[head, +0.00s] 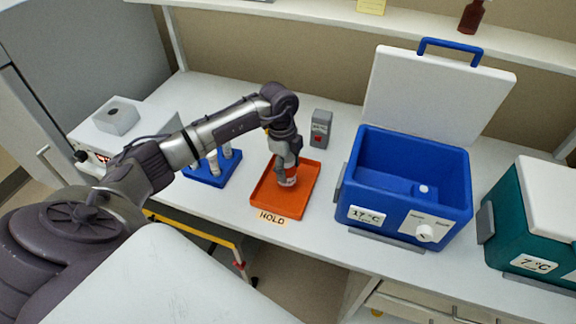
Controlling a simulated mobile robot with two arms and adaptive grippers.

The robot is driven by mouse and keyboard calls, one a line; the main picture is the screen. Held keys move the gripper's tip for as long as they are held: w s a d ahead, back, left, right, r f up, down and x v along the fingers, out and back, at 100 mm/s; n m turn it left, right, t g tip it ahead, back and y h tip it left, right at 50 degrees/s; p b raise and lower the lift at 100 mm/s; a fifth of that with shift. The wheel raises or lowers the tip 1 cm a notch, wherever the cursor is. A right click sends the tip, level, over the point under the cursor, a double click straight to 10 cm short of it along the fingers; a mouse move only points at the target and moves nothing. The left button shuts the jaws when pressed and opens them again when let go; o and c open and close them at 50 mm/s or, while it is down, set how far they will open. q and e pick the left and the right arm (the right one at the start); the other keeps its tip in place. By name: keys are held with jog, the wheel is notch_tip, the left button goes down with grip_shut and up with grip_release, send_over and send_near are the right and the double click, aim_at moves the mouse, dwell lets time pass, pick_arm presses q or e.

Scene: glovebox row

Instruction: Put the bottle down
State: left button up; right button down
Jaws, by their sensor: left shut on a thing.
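The bottle (290,181) is small, with a red part and a white band, and shows just below my left gripper (287,167). My left gripper points down and is shut on the bottle, covering its upper part. The bottle is over the orange tray (302,205), in its upper middle part. I cannot tell whether its base touches the tray floor. A label reading HOLD (271,217) is at the tray's front edge. My right gripper is not in view.
A blue rack (213,180) with white-capped tubes stands left of the tray. A grey device (320,129) stands behind it. An open blue cooler (410,190) is to the right, with a teal cooler (527,225) beyond. A brown bottle (472,17) stands on the shelf.

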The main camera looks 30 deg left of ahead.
pick_arm(q)
jog(key=shift+f, duration=0.6)
jog(key=o, duration=1.3)
jog(key=shift+f, duration=0.15)
